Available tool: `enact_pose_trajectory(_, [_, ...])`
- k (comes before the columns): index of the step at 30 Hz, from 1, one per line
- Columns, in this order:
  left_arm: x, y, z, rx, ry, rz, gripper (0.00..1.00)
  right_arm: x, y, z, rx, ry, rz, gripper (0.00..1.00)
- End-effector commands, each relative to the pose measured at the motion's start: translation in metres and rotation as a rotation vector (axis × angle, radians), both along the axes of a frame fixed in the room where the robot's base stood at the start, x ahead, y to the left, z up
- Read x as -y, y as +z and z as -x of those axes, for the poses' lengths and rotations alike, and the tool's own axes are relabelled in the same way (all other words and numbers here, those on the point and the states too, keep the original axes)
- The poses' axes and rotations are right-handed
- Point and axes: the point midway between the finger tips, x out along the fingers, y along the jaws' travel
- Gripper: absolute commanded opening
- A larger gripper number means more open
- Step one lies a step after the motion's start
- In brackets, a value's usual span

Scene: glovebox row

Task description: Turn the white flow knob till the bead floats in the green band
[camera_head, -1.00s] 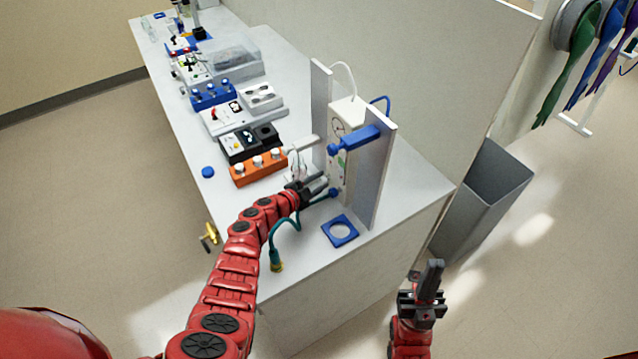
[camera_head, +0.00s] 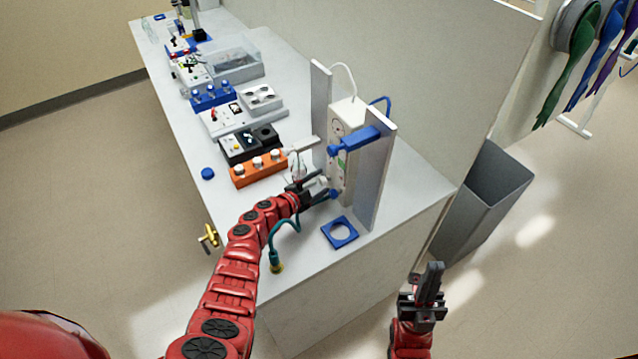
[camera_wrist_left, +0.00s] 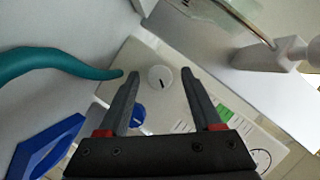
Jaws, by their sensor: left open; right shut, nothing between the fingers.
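The white flow knob (camera_wrist_left: 161,78) has a dark pointer mark and sits on a pale panel in the left wrist view. My left gripper (camera_wrist_left: 157,72) is open, with one finger on each side of the knob and visible gaps between. In the head view my left gripper (camera_head: 323,184) is at the lower front of the white flow unit (camera_head: 348,110), which stands between two grey uprights. A green band (camera_wrist_left: 237,107) shows on the panel in the left wrist view; I cannot make out the bead. My right gripper (camera_head: 430,284) is shut and empty, in front of the bench.
A blue knob (camera_wrist_left: 138,114) sits beside the white one. A teal hose (camera_head: 276,240) runs close to my left wrist. An orange block with white knobs (camera_head: 258,168) stands left of the unit. A grey bin (camera_head: 487,195) is at right.

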Motion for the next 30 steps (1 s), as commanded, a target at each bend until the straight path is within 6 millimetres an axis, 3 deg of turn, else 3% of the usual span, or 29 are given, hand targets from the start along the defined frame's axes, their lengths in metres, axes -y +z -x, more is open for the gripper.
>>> enact_pose_trajectory(5, [-0.003, 0.002, 0.003, 0.001, 0.001, -0.001, 0.66, 0.0, 0.002, 0.0, 0.0, 0.0, 0.0, 0.0])
enact_pose_trajectory(11, [-0.015, 0.008, 0.022, 0.001, -0.002, -0.005, 0.66, 0.0, 0.01, 0.0, 0.0, 0.0, 0.0, 0.0])
enact_pose_trajectory(30, [-0.082, 0.032, 0.116, -0.002, -0.005, -0.002, 0.66, 0.0, -0.002, 0.0, 0.0, 0.0, 0.0, 0.0])
